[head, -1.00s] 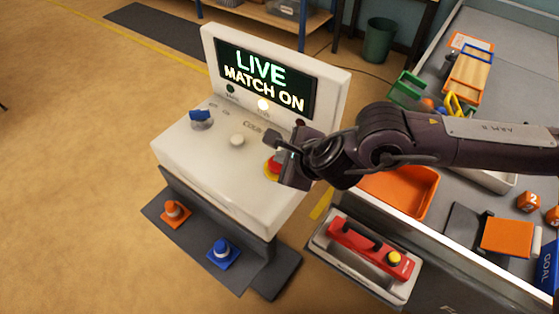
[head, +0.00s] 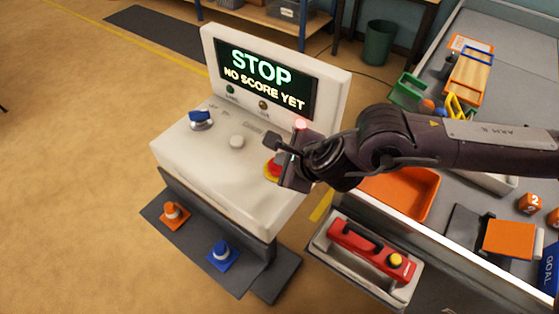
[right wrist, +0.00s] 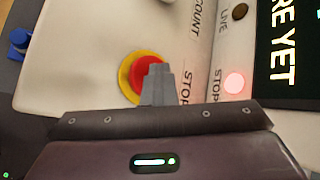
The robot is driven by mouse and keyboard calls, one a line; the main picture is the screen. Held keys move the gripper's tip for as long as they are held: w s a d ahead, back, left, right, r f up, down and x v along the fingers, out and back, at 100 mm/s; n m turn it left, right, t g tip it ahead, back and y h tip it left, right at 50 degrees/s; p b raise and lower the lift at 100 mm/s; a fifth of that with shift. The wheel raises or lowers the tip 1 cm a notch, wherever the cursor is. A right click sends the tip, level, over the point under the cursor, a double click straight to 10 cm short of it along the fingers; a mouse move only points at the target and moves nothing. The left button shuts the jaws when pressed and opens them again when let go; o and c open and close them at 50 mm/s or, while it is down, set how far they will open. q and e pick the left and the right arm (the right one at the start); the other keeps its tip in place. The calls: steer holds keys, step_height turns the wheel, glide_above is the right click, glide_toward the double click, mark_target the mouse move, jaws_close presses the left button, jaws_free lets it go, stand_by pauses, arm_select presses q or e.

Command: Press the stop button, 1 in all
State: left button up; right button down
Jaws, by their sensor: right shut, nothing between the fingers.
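The stop button is a red mushroom button on a yellow ring (head: 271,170), on the right part of the white console's sloped top (head: 218,165). In the right wrist view the red button (right wrist: 146,65) shows with my shut right gripper (right wrist: 154,70) over it. My right gripper (head: 284,160) is at the button in the head view and partly hides it. I cannot tell whether the fingertips touch it. The console screen (head: 265,78) reads "STOP NO SCORE YET", and a red lamp (head: 300,124) below it is lit. My left gripper is not in view.
A grey-walled field with an orange tray (head: 408,195) lies to the right. A red box with a yellow button (head: 395,260) is in front. Small cones (head: 222,252) stand below.

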steer(key=shift+r+p, duration=0.45)
steer(key=shift+r, duration=0.45)
steer(key=shift+r+p, duration=1.65)
steer(key=shift+r, duration=0.9)
steer(key=shift+f, duration=0.1)
